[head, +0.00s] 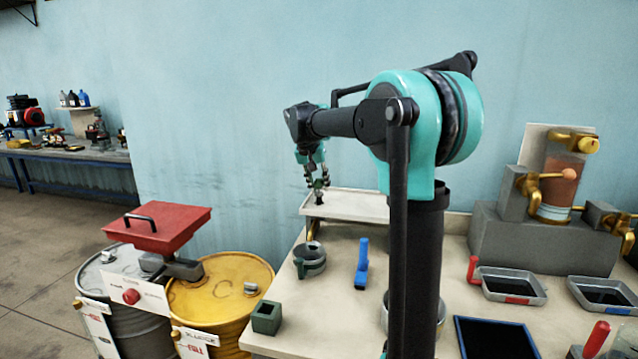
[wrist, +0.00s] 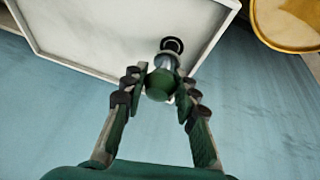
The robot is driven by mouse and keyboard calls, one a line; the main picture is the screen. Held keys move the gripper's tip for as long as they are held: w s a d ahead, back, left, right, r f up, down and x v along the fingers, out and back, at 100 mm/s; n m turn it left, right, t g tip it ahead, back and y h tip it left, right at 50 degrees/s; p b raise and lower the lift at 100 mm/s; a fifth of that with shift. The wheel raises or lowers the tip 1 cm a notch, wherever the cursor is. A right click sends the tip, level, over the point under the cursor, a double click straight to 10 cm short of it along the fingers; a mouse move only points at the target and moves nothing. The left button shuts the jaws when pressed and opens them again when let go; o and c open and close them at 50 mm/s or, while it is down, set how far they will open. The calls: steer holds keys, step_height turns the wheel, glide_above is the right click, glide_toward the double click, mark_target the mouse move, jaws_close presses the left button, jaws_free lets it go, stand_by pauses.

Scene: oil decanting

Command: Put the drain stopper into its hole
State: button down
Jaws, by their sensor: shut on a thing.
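My gripper (head: 318,188) hangs fingers-down over the left end of a pale, rimmed tray (head: 355,206). In the wrist view, my gripper (wrist: 161,82) is shut on the drain stopper (wrist: 160,84), which has a round green knob and a grey metal stem. A dark ring (wrist: 172,45) shows at the stem's far end, against the pale tray (wrist: 95,30). I cannot tell whether this ring is the hole's rim or part of the stopper, nor whether the stem is inside the hole. In the head view the stopper is a small dark shape under the fingers.
A grey-green jug (head: 310,262) and a blue tool (head: 362,265) are on the workbench below the tray. A yellow drum (head: 225,280) and a red-lidded container (head: 160,228) stand at left. A grey block with a glass vessel (head: 560,190) stands at right. The blue wall is close behind.

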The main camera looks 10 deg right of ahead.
steer(key=shift+f, duration=1.45)
steer(key=c, duration=1.1)
jaws_free()
steer(key=v, duration=1.2)
steer(key=shift+a, duration=0.15)
